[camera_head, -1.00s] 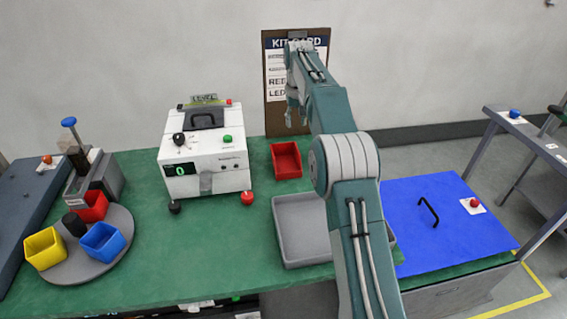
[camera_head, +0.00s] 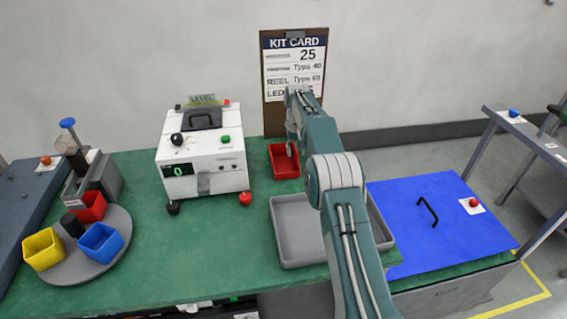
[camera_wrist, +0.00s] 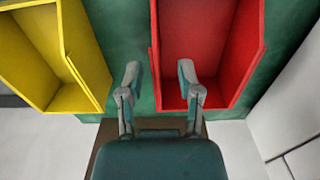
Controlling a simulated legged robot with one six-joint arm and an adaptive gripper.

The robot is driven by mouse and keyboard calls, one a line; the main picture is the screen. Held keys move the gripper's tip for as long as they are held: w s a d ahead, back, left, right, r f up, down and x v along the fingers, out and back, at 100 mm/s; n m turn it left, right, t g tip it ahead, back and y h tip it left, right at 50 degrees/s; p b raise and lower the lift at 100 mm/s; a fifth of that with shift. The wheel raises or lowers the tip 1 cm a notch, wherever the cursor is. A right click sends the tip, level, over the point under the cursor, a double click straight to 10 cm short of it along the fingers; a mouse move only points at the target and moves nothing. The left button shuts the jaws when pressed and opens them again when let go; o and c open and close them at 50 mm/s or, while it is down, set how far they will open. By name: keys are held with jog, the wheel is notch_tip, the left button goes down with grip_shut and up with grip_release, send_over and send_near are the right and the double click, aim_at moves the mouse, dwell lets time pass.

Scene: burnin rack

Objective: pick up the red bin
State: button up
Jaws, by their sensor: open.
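An open red bin (camera_head: 284,162) stands on the green bench between the white machine and the grey tray. My gripper (camera_head: 291,146) is at its right part in the head view, partly covering it. In the wrist view the red bin (camera_wrist: 205,50) fills the upper right. My gripper (camera_wrist: 160,76) is open and empty there, one finger on each side of the bin's left wall in the picture. I cannot tell how high the fingertips are above it. Another red bin (camera_head: 90,207) sits on the round grey turntable at the far left.
A yellow bin (camera_wrist: 60,50) stands close beside the red bin in the wrist view; my arm hides it in the head view. The white machine (camera_head: 205,160) is left of the red bin, the kit card (camera_head: 294,75) behind, the grey tray (camera_head: 296,262) in front.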

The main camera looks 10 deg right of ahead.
aim_at(296, 166)
jog(key=shift+d+f, duration=0.1)
jog(key=shift+f, duration=2)
grip_shut()
